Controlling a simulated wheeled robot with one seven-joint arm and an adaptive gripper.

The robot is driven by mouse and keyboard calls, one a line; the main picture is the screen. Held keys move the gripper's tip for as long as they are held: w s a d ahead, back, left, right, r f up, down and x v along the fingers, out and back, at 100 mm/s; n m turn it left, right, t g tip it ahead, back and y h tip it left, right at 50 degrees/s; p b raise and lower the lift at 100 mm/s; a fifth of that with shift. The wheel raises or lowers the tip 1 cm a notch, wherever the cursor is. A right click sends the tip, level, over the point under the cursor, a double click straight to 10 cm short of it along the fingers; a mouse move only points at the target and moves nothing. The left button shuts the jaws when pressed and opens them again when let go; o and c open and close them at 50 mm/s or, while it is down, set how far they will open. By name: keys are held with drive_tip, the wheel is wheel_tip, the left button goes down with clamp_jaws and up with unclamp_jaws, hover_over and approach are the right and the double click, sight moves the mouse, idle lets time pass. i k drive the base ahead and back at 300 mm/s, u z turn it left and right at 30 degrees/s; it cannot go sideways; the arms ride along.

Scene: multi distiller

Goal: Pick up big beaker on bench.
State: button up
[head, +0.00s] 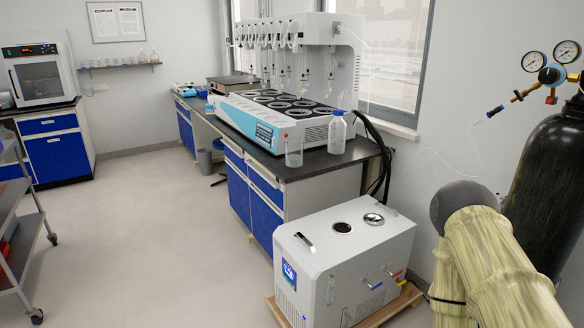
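A clear, empty-looking beaker (293,152) stands upright on the near end of the dark bench top (318,163), close to its left edge. A transparent bottle (337,133) with a blue neck stands just right of it and farther from the edge. Behind the beaker is the multi-position distiller (265,133). My arm shows at the lower right as pale, ridged links, well apart from the beaker. My gripper is not in view.
A white chiller box (345,265) on a wooden base stands on the floor before the bench. A black gas cylinder (545,185) with gauges is at right. A grey cart (20,215) is at left. The floor (150,230) between is clear.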

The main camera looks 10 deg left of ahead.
sight(294, 146)
drive_tip(key=u, duration=0.95)
drive_tip(key=i, duration=1.85)
drive_tip(key=z, duration=0.95)
